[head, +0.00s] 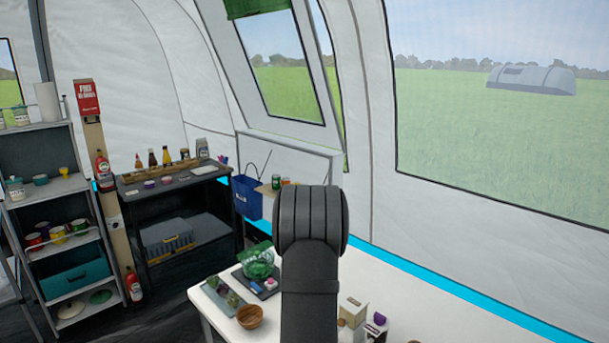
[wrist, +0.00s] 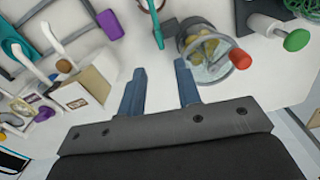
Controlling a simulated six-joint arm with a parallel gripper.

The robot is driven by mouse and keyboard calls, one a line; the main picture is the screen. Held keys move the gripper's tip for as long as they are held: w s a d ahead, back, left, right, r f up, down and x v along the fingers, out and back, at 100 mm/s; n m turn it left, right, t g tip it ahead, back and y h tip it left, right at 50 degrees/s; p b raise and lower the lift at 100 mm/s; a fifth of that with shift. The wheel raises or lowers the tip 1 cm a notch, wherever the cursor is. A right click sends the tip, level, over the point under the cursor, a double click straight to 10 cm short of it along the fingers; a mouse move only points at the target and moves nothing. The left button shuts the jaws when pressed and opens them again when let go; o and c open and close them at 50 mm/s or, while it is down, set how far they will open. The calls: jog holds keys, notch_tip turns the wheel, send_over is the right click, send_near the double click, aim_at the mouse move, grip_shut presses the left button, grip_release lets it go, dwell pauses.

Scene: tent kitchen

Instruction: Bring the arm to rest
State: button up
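My gripper (wrist: 160,88) shows in the wrist view with its two blue-grey fingers apart and nothing between them. Below the fingertips lies the white table top, with some space to the things on it. In the head view my dark arm rises in front of the white table (head: 215,322) and hides its middle; the gripper itself does not show there. A clear jar (wrist: 208,62) with yellowish contents and a red-ended part is just right of the right finger in the wrist view.
On the table are a wooden bowl (head: 250,316), a green bag (head: 258,262) and small cartons (head: 353,309). The wrist view shows a green-knobbed tool (wrist: 294,40) and a rack with boxes (wrist: 82,92). A dark shelf (head: 180,181) and grey shelving (head: 60,187) stand left.

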notch_tip(320, 180, down, 10)
jog(key=shift+r, duration=0.1)
jog(key=n, duration=0.4)
jog(key=shift+r, duration=0.1)
jog(key=n, duration=0.4)
jog(key=shift+r+n, duration=0.1)
jog(key=shift+n, duration=0.3)
notch_tip(320, 180, up, 8)
jog(key=shift+f, duration=0.1)
dwell(0.6)
